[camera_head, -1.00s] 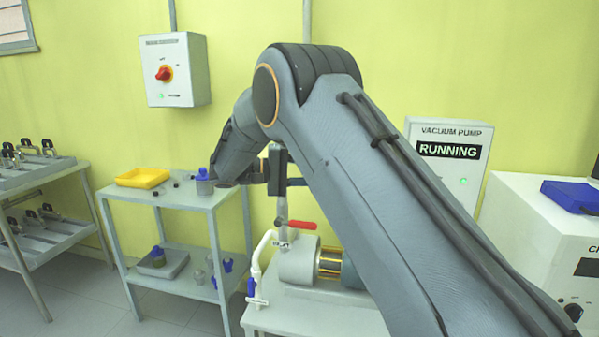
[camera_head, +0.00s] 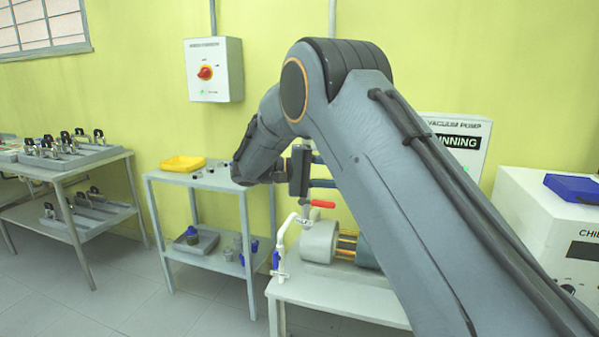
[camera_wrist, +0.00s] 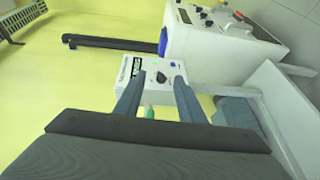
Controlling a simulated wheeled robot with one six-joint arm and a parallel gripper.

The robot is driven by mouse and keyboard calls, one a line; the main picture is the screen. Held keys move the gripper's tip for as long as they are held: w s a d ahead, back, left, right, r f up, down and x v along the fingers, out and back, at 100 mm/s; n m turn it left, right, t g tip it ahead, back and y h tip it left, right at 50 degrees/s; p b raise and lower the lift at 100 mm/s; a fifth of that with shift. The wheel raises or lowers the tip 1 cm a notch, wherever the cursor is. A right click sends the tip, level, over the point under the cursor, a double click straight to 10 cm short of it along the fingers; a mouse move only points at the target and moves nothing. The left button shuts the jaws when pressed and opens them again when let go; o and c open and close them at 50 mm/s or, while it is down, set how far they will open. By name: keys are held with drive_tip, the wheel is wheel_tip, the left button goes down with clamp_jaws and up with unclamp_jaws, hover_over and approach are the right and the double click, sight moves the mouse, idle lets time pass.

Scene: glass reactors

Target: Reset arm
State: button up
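My arm (camera_head: 400,170) rises from the lower right, bends at the elbow in mid-picture and reaches down toward the back left. My gripper (camera_head: 334,171) is partly hidden behind my arm in the head view, with its fingers pointing right. In the wrist view my gripper (camera_wrist: 158,77) shows two fingers set apart with nothing held between them. Beyond them is a white control box, the vacuum pump panel (camera_wrist: 153,72).
A pump unit (camera_head: 320,243) with a red-handled valve (camera_head: 322,204) stands on a low table below my gripper. A grey shelf (camera_head: 215,181) with a yellow tray (camera_head: 183,163) is left. The white chiller (camera_head: 530,215) stands right. A switch box (camera_head: 213,70) is on the wall.

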drive_tip(key=s+d+f+n+g+y, duration=0.1)
drive_tip(key=s+d+f+g+y, duration=0.1)
drive_tip(key=s+d+f+y, duration=0.4)
drive_tip(key=s+d+f+n+g+y, duration=0.15)
drive_tip(key=s+d+f, duration=0.3)
drive_tip(key=s, duration=0.45)
drive_tip(key=s+a+f+m+t+y, duration=0.1)
drive_tip(key=s+y, duration=0.3)
drive_tip(key=s, duration=0.5)
drive_tip(key=s+a+f+m+t+y+p, duration=0.1)
drive_tip(key=s+f+y, duration=0.3)
drive_tip(key=s, duration=0.6)
drive_tip(key=shift+a+f+m+y+p, duration=0.3)
drive_tip(key=shift+a+m+y, duration=0.35)
drive_tip(key=shift+y, duration=0.1)
